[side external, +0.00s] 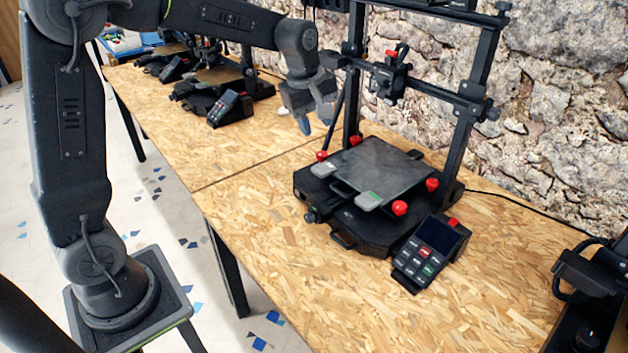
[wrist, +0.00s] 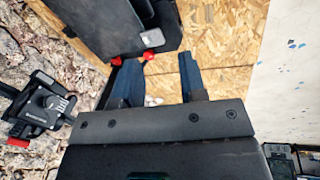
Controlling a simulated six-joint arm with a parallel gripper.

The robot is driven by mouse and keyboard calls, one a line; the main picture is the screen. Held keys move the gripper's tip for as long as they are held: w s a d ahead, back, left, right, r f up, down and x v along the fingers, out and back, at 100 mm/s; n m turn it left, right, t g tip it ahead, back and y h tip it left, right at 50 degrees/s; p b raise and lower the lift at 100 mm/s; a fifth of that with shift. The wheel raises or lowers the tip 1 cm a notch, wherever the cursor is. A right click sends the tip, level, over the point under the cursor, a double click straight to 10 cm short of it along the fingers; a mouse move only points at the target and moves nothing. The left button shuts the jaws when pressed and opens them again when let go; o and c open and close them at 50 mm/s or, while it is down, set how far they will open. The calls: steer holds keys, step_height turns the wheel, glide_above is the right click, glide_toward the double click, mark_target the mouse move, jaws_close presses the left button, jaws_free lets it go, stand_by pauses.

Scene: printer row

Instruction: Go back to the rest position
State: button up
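My gripper (side external: 318,122) hangs above the wood-chip table, to the left of the nearest full printer (side external: 375,175) in the side external view. In the wrist view, the two blue fingers of my gripper (wrist: 160,82) stand apart with bare table between them. The gripper is open and holds nothing. The printer's grey plate (side external: 388,165) lies flat on its bed with no object on it. Part of the dark printer bed (wrist: 110,22) also shows in the wrist view.
A control box (side external: 432,250) with a screen stands at the printer's front right. More printers (side external: 212,95) stand further back along the table (side external: 270,240). Another machine (side external: 590,300) is at the right edge. A rough stone wall (side external: 560,110) runs behind. The table's front strip is clear.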

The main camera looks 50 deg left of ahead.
steer(key=s+d+r+m+t, duration=0.1)
steer(key=s+d+m, duration=0.2)
steer(key=s+m, duration=0.4)
steer(key=s+d+r+m+t, duration=0.1)
steer(key=s+m, duration=0.7)
steer(key=s, duration=0.9)
steer(key=shift+d+r+m+t, duration=0.3)
steer(key=shift+d+t, duration=0.2)
steer(key=shift+d, duration=0.5)
